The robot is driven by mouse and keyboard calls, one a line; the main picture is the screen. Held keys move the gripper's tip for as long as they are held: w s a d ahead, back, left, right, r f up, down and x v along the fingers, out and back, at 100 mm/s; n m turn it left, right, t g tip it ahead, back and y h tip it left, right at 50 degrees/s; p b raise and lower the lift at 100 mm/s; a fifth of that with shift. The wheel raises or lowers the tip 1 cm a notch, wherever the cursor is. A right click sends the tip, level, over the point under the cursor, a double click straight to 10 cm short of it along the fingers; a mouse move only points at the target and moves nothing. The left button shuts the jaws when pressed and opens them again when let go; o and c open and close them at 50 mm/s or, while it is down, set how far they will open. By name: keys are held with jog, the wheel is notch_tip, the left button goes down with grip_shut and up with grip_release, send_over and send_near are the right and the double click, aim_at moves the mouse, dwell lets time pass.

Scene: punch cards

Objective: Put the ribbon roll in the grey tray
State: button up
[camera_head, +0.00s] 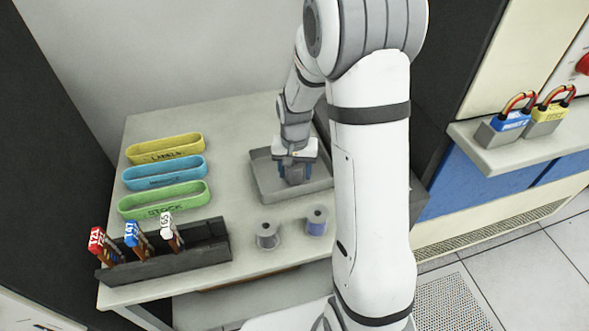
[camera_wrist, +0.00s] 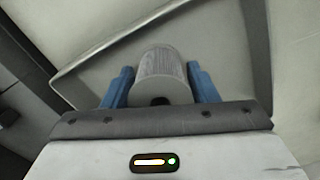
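The grey ribbon roll (camera_wrist: 162,68) sits between the blue fingers of my gripper (camera_wrist: 161,78) in the wrist view. The fingers appear to touch it on both sides. My gripper (camera_head: 295,176) points down inside the grey tray (camera_head: 264,186) in the head view, where its fingers hide the roll. The tray's floor and rim (camera_wrist: 120,42) show around the roll in the wrist view. I cannot tell whether the roll rests on the tray floor.
Two spools, one grey (camera_head: 268,236) and one blue-purple (camera_head: 316,222), stand in front of the tray. Yellow (camera_head: 165,149), blue (camera_head: 164,173) and green (camera_head: 164,200) loops lie left. A dark rack (camera_head: 180,262) holds tagged items at the front left. Padlocks (camera_head: 503,127) stand on a right-hand shelf.

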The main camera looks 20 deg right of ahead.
jog(key=shift+o, duration=1.4)
jog(key=shift+r, duration=0.1)
notch_tip(320, 180, up, 11)
jog(key=p, duration=0.1)
jog(key=s+r+n+t, duration=0.1)
jog(key=s+r+n, duration=0.1)
jog(key=s, duration=0.7)
jog(key=s+a+r+n+t, duration=0.1)
jog(key=s+r, duration=0.3)
jog(key=s, duration=0.6)
jog(key=shift+r+n, duration=0.4)
jog(key=shift+n, duration=0.2)
